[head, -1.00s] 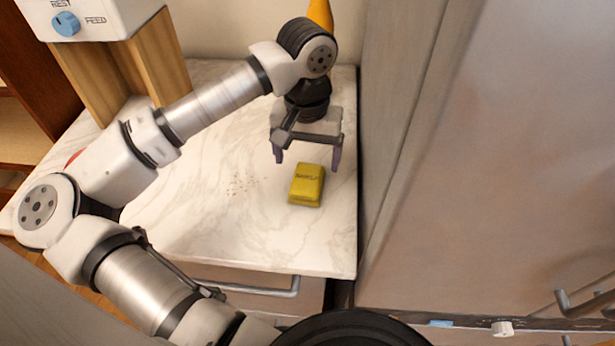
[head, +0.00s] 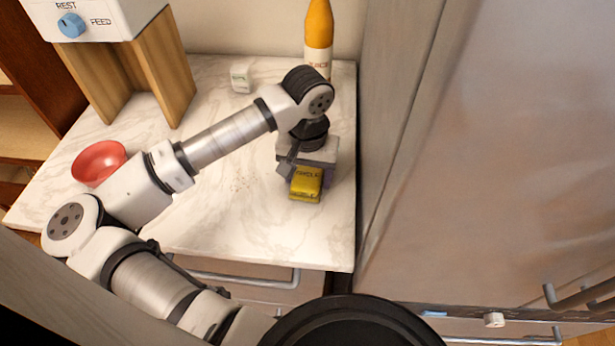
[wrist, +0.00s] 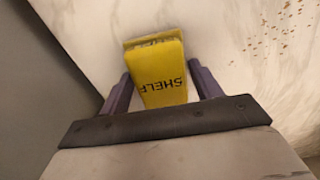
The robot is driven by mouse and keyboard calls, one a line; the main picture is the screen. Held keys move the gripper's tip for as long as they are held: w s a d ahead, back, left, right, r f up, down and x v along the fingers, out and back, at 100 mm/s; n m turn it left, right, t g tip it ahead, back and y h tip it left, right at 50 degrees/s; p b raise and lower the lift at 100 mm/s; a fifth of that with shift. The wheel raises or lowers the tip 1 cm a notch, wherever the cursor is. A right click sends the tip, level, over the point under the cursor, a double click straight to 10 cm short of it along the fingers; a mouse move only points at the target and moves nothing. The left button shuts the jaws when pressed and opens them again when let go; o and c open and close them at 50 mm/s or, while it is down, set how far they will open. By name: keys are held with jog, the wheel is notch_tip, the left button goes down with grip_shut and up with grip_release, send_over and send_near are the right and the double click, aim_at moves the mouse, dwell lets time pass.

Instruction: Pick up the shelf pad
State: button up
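The shelf pad (head: 306,184) is a yellow block with dark lettering, lying on the marble counter near its right side. In the wrist view the pad (wrist: 160,78) reads "SHELF" and sits between the two purple fingers. My gripper (head: 307,168) is lowered over the pad and points down. In the wrist view my gripper (wrist: 160,72) is open, with one finger on each side of the pad and a narrow gap at the right finger. In the head view the fingertips are mostly hidden.
A red bowl (head: 98,163) stands at the left of the counter (head: 255,235). An orange-topped bottle (head: 318,40) and a small white item (head: 241,77) are at the back. A tall panel (head: 385,130) borders the counter on the right. Crumbs (wrist: 272,28) lie near the pad.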

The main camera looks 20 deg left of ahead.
aim_at(308, 174)
jog(key=c, duration=0.5)
jog(key=shift+c, duration=0.2)
jog(key=shift+r, duration=0.1)
notch_tip(308, 174, up, 20)
jog(key=b, duration=0.4)
